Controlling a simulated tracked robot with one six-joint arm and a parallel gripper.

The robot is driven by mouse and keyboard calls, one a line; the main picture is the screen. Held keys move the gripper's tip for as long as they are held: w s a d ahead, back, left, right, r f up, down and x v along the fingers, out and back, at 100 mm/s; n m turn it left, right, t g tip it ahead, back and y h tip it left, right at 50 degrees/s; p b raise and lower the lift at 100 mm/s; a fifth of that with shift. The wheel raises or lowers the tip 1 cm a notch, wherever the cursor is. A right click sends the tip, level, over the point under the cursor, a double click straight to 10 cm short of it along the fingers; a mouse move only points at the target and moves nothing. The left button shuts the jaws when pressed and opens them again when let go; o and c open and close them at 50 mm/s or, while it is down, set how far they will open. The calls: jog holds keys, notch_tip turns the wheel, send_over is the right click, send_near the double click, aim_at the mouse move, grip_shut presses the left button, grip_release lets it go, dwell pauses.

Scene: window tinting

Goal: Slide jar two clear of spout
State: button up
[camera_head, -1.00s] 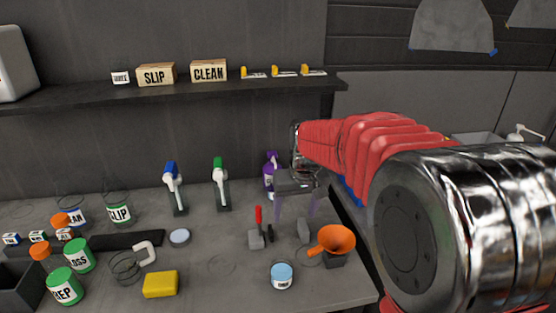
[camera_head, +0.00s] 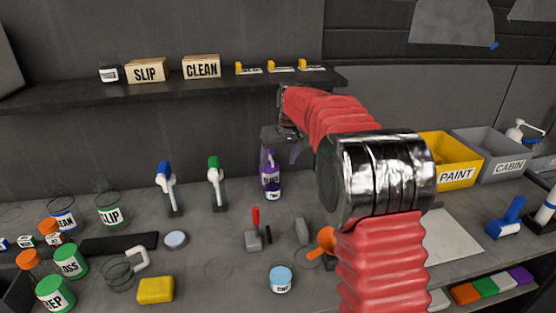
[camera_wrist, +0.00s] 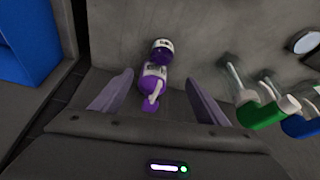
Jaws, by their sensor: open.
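A small jar with a light blue lid (camera_head: 280,279) stands upright at the front of the bench; its label is too small to read. An orange funnel (camera_head: 325,241) is to its right, partly hidden by my arm. My gripper (camera_head: 283,150) is open and empty, raised above the back of the bench near a purple spray bottle (camera_head: 270,176). In the wrist view my gripper (camera_wrist: 158,80) has its fingers apart, and the purple bottle (camera_wrist: 155,80) appears between them, untouched as far as I can tell.
Blue (camera_head: 167,187) and green (camera_head: 215,184) spray bottles stand left of the purple one. A red-handled tool (camera_head: 256,228) and a grey block (camera_head: 301,231) lie mid-bench. A yellow sponge (camera_head: 155,289) is front left. A shelf (camera_head: 60,98) overhangs the back; yellow (camera_head: 455,176) and grey bins are right.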

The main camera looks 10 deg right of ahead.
aim_at(274, 179)
jog(key=shift+s+a, duration=0.1)
jog(key=shift+f, duration=0.1)
jog(key=x, duration=1.3)
jog(key=shift+a+f, duration=0.1)
jog(key=shift+f, duration=0.25)
jog(key=c, duration=1.2)
